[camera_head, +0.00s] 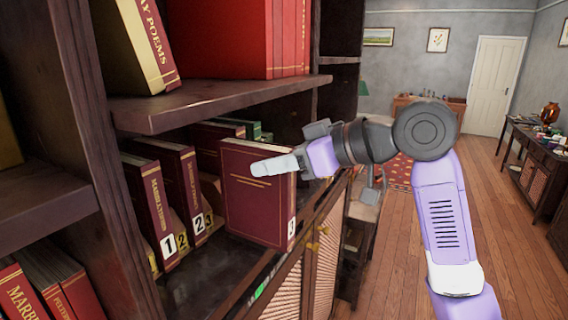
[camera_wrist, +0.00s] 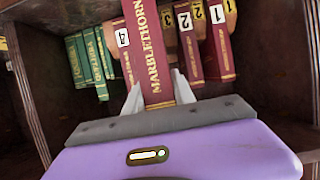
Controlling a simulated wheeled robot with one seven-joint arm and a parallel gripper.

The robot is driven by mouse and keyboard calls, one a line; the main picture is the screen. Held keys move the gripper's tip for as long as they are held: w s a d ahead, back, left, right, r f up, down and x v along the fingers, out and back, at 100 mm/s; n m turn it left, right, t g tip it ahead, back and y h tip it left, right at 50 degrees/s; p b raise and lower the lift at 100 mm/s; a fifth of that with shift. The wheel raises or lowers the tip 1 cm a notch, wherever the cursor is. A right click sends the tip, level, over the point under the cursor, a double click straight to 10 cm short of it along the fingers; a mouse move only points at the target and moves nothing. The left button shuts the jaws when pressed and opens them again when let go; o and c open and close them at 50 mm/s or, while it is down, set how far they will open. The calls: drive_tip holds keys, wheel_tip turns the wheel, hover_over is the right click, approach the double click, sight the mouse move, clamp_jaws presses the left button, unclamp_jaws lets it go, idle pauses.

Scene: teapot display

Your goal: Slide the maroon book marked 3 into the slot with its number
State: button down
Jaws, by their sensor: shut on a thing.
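The maroon book marked 3 (camera_head: 258,205) stands upright at the front of the shelf opening, its cover towards the head camera. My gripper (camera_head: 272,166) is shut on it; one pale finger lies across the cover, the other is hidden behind. In the wrist view the held book (camera_wrist: 147,45) sits between both fingers, its spine lettering facing the camera. The yellow slot label 3 (camera_head: 209,219) is left of the held book, beside book 2; in the wrist view the label (camera_wrist: 167,19) is just right of it. How far the book reaches in is unclear.
Maroon books marked 1 (camera_head: 150,205) and 2 (camera_head: 181,180) stand in the shelf to the left. In the wrist view a book marked 4 (camera_wrist: 123,50) and green books (camera_wrist: 88,62) stand left of the held book. A shelf board (camera_head: 215,102) hangs above.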

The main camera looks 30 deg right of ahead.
drive_tip(key=shift+w+a+r, duration=0.1)
drive_tip(key=shift+w+a, duration=0.3)
drive_tip(key=shift+w, duration=0.15)
drive_tip(key=shift+p, duration=0.45)
idle(1.4)
